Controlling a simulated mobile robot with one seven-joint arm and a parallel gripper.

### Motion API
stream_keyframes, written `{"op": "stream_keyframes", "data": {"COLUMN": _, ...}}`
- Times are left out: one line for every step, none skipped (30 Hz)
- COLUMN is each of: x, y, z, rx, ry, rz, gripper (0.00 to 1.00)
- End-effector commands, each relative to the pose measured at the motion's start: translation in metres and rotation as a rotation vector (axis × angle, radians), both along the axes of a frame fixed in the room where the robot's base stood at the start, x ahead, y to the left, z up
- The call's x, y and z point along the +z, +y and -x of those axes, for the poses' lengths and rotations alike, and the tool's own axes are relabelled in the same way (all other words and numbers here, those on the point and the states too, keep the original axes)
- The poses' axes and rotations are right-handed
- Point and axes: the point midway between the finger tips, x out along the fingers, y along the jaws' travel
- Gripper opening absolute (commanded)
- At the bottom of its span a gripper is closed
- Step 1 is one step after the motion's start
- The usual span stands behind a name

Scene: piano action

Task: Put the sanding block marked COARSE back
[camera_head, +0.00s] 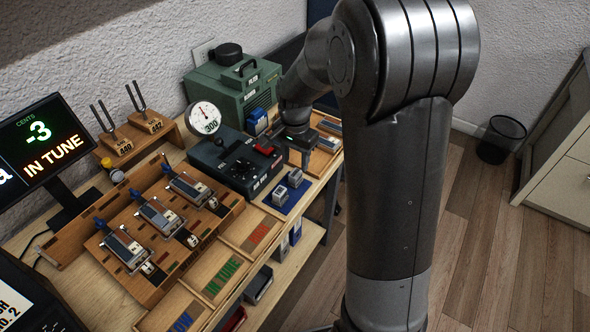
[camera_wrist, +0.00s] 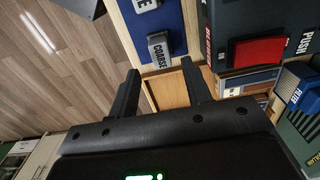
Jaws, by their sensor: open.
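A wooden tray (camera_wrist: 170,92) shows between and below the fingers.
A second block (camera_wrist: 146,4) on the mat has a label ending in E. The dark device with a dial gauge (camera_head: 208,118) and red button (camera_wrist: 258,52) stands close to the mat. A green machine (camera_head: 235,85) is behind. Key assemblies (camera_head: 160,215) fill the bench's left.

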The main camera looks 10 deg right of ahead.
Motion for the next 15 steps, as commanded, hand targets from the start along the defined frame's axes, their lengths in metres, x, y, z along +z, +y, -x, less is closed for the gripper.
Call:
{"op": "stream_keyframes", "data": {"x": 0.013, "y": 0.0, "z": -0.001, "rx": 0.0, "ry": -0.006, "rz": 0.0, "gripper": 0.45}}
{"op": "stream_keyframes", "data": {"x": 0.019, "y": 0.0, "z": -0.001, "rx": 0.0, "ry": -0.006, "rz": 0.0, "gripper": 0.45}}
{"op": "stream_keyframes", "data": {"x": 0.026, "y": 0.0, "z": -0.001, "rx": 0.0, "ry": -0.004, "rz": 0.0, "gripper": 0.45}}
{"op": "stream_keyframes", "data": {"x": 0.031, "y": 0.0, "z": -0.001, "rx": 0.0, "ry": -0.004, "rz": 0.0, "gripper": 0.45}}
{"op": "stream_keyframes", "data": {"x": 0.036, "y": 0.0, "z": -0.001, "rx": 0.0, "ry": -0.004, "rz": 0.0, "gripper": 0.45}}
{"op": "stream_keyframes", "data": {"x": 0.042, "y": 0.0, "z": -0.001, "rx": 0.0, "ry": -0.004, "rz": -0.001, "gripper": 0.45}}
{"op": "stream_keyframes", "data": {"x": 0.046, "y": 0.0, "z": -0.001, "rx": 0.0, "ry": -0.004, "rz": -0.001, "gripper": 0.45}}
{"op": "stream_keyframes", "data": {"x": 0.049, "y": 0.0, "z": -0.001, "rx": 0.0, "ry": -0.002, "rz": -0.001, "gripper": 0.45}}
{"op": "stream_keyframes", "data": {"x": 0.052, "y": 0.0, "z": 0.0, "rx": 0.0, "ry": -0.001, "rz": -0.001, "gripper": 0.45}}
{"op": "stream_keyframes", "data": {"x": 0.054, "y": 0.0, "z": 0.0, "rx": 0.0, "ry": -0.001, "rz": 0.0, "gripper": 0.45}}
{"op": "stream_keyframes", "data": {"x": 0.057, "y": 0.0, "z": 0.0, "rx": 0.001, "ry": -0.002, "rz": -0.001, "gripper": 0.45}}
{"op": "stream_keyframes", "data": {"x": 0.06, "y": 0.0, "z": 0.001, "rx": 0.004, "ry": -0.005, "rz": -0.001, "gripper": 0.45}}
{"op": "stream_keyframes", "data": {"x": 0.063, "y": 0.0, "z": 0.003, "rx": 0.009, "ry": -0.009, "rz": -0.001, "gripper": 0.45}}
{"op": "stream_keyframes", "data": {"x": 0.066, "y": -0.001, "z": 0.005, "rx": 0.016, "ry": -0.013, "rz": -0.001, "gripper": 0.45}}
{"op": "stream_keyframes", "data": {"x": 0.072, "y": -0.002, "z": 0.009, "rx": 0.031, "ry": -0.023, "rz": -0.001, "gripper": 0.45}}
